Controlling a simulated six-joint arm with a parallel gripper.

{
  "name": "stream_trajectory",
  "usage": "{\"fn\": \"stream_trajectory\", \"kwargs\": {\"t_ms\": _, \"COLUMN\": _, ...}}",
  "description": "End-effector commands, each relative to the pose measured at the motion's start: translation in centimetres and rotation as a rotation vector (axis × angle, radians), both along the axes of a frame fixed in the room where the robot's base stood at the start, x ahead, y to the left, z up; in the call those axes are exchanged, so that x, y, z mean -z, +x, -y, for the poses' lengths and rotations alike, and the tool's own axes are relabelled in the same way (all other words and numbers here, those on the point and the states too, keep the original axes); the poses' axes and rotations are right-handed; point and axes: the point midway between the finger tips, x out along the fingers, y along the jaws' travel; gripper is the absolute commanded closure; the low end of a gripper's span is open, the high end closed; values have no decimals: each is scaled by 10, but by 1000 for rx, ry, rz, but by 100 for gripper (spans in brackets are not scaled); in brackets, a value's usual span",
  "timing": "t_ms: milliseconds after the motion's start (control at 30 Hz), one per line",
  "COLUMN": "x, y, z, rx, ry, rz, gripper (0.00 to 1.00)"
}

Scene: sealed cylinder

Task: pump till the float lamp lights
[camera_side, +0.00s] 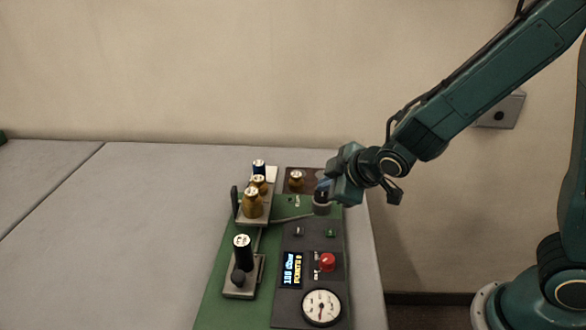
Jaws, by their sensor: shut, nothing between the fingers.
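Two small panel pieces that look like lamps, a pale one (299,231) and a green one (331,233), sit below the cylinder in the picture. I cannot tell which is the float lamp or whether either is lit. A display (292,269) glows with blue and yellow text too small to read surely.
A red button (327,262) is beside the display. Brass cylinders (252,204) stand on a grey block at the left, with another (296,181) on a dark plate behind. A black cylinder (242,249) and dark knob (238,277) stand front left. The grey table (110,240) is clear leftward.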

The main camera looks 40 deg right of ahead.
Motion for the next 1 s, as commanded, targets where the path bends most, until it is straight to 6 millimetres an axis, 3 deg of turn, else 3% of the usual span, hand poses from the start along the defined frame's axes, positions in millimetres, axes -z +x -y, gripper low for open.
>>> {"fn": "stream_trajectory", "kwargs": {"t_ms": 1000, "x": 10, "y": 0, "z": 0, "rx": 0, "ry": -2, "rz": -3, "gripper": 100}}
